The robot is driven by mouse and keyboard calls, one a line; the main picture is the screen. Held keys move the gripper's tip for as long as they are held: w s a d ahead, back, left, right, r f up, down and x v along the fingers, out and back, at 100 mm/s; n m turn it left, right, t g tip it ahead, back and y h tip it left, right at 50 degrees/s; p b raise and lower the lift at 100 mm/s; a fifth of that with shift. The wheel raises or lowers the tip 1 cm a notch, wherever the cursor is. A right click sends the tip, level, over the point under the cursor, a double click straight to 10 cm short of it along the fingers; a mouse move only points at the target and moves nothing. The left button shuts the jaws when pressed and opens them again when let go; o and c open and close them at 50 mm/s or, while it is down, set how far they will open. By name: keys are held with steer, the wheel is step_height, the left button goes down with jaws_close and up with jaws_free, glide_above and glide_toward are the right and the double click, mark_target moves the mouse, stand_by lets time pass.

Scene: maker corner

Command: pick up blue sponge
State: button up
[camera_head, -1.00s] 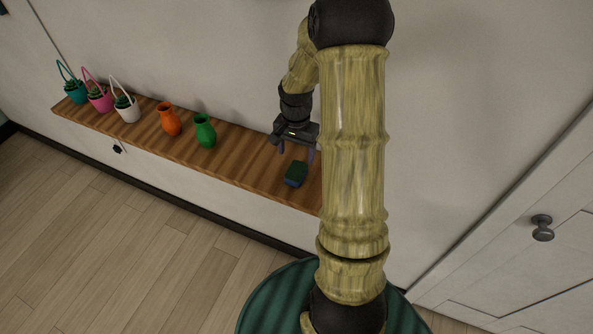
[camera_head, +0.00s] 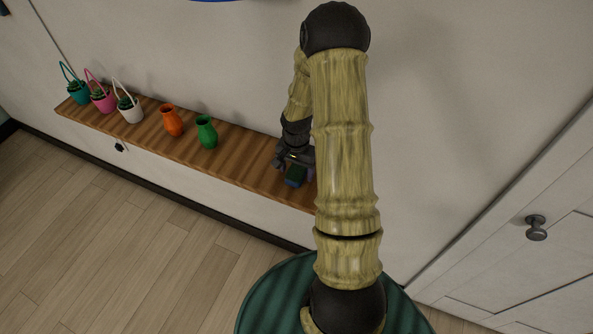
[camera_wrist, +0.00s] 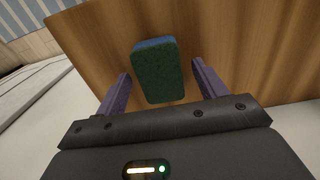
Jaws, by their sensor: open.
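The blue sponge (camera_head: 294,176) lies on the wooden shelf (camera_head: 240,164) near its right end, partly hidden by my gripper. In the wrist view the sponge (camera_wrist: 158,73) shows a dark green top face and a blue side. My gripper (camera_head: 294,172) is right over the sponge. In the wrist view its two purple fingers stand apart, one on each side of the sponge, with gaps between fingers and sponge. The gripper (camera_wrist: 160,85) is open and empty.
A green vase (camera_head: 207,131) and an orange vase (camera_head: 172,120) stand on the shelf to the left. The shelf between green vase and gripper is clear.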

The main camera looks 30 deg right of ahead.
steer(key=shift+f, duration=0.45)
steer(key=shift+c, duration=0.2)
steer(key=c, duration=1)
